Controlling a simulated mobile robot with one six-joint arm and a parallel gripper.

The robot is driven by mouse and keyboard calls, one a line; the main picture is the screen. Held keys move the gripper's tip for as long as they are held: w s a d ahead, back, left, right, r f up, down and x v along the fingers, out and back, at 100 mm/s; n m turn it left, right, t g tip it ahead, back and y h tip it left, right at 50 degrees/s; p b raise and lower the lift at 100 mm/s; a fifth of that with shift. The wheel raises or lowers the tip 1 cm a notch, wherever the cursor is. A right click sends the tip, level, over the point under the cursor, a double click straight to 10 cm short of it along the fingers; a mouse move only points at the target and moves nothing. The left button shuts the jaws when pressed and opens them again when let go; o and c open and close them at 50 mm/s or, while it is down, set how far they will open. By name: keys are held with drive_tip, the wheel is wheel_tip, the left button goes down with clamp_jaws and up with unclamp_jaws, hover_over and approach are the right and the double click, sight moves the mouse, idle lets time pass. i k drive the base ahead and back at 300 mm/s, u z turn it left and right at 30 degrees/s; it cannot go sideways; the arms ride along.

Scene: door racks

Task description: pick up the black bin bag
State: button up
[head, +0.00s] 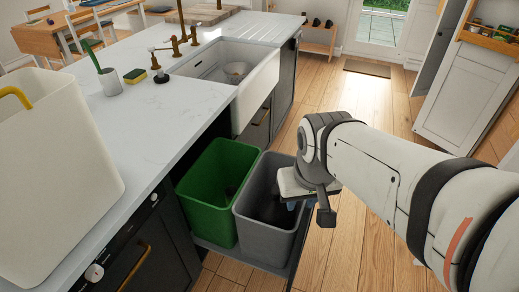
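A dark shape (272,211) lies inside the grey bin (264,241); it may be the black bin bag, but shadow and my gripper make this hard to tell. My gripper (308,206) hangs over the right rim of the grey bin, pointing down. Its body hides part of the bin's opening, and I cannot see whether the fingers are apart or hold anything.
A green bin (205,212) stands left of the grey one in a pull-out under the white counter (150,125). A sink (262,75) is behind. A large cream container (55,175) stands on the counter at left. The wooden floor (345,235) at right is clear.

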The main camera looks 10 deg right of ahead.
sight(269, 210)
drive_tip(key=z, duration=1.35)
drive_tip(key=k, duration=0.75)
drive_tip(key=u, duration=0.65)
drive_tip(key=i, duration=1)
drive_tip(key=u, duration=0.05)
